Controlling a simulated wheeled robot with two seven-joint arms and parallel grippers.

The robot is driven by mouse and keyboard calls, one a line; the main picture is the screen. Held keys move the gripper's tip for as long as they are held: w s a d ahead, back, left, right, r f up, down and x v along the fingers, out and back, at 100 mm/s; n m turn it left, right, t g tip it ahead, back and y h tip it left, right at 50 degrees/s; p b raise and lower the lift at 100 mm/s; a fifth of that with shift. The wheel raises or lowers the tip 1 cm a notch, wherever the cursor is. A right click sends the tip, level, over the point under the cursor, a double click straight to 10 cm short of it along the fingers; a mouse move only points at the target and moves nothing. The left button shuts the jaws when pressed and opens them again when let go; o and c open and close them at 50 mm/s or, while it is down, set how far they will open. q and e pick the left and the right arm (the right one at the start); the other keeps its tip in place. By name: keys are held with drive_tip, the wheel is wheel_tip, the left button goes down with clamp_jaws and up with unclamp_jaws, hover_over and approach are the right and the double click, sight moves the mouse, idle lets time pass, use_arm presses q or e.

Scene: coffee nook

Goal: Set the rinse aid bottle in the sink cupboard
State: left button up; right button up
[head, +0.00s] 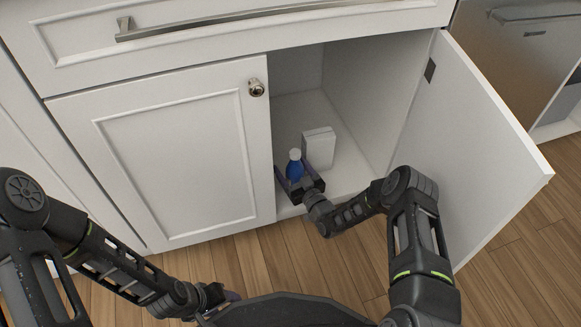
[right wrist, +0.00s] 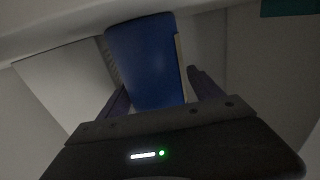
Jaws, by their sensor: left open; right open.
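The rinse aid bottle (head: 294,168) is blue with a white cap and stands upright inside the open sink cupboard (head: 352,178), near its front. My right gripper (head: 297,184) reaches in at the cupboard floor with its jaws open, one finger on each side of the bottle. In the right wrist view the blue bottle (right wrist: 148,62) fills the space between the two fingers (right wrist: 160,98); whether they touch it I cannot tell. My left gripper (head: 222,299) is low in front of the cabinet, outside the cupboard, partly hidden by a dark part of my body.
A white box (head: 319,148) stands just behind and right of the bottle. The right cupboard door (head: 470,140) is swung open beside my right arm. The left door (head: 175,155) is closed. The cupboard floor to the right of the box is clear.

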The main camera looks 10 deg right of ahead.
drive_tip(key=shift+r, duration=0.2)
drive_tip(key=p+v, duration=0.3)
drive_tip(key=v, duration=0.4)
drive_tip(key=shift+s, duration=0.25)
drive_tip(key=shift+s+f, duration=0.1)
